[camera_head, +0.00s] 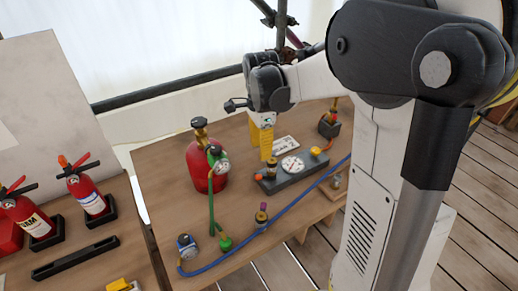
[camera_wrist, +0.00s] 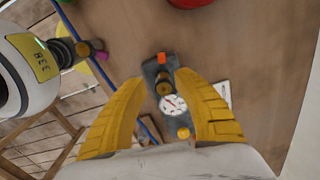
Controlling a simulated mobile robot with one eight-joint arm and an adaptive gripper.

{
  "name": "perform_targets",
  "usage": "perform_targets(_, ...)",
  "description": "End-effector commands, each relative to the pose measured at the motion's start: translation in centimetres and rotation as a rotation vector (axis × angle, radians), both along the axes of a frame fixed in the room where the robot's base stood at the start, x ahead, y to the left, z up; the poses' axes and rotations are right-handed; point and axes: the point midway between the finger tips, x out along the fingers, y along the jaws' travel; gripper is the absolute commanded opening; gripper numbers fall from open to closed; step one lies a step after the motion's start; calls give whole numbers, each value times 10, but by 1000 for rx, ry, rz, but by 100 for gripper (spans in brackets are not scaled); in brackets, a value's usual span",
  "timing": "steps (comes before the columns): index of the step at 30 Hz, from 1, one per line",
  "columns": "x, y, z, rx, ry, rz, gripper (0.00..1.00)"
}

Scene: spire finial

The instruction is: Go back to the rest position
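My gripper (camera_head: 263,140) points down above the wooden workbench (camera_head: 165,160), with its yellow fingers just behind the grey gauge block (camera_head: 290,178) in the head view. In the wrist view, the two yellow fingers of my gripper (camera_wrist: 162,78) are spread apart, with nothing held between them. The gauge block shows beyond the fingers in the wrist view (camera_wrist: 150,70), with a white round dial (camera_wrist: 173,105), an orange part and a yellow knob. The exact height of the fingertips above the bench cannot be told.
A red cylinder (camera_head: 198,168) with a green regulator stands left of my gripper. A blue hose (camera_head: 300,197) crosses the bench front. Fire extinguishers (camera_head: 90,195) stand on another table at left.

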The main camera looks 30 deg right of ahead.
Motion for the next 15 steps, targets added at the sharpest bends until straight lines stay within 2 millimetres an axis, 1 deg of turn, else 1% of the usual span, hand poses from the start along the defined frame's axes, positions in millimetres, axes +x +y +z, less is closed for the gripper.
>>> perform_targets(6, 0, 0, 0, 0, 0, 0, 36)
perform_targets(9, -3, 3, 4, -2, -11, 29, 36)
perform_targets(11, -8, 8, 10, -7, -29, 83, 36)
perform_targets(14, -22, 22, 27, -28, -86, 248, 36)
perform_targets(15, -31, 30, 35, -42, -117, 336, 36)
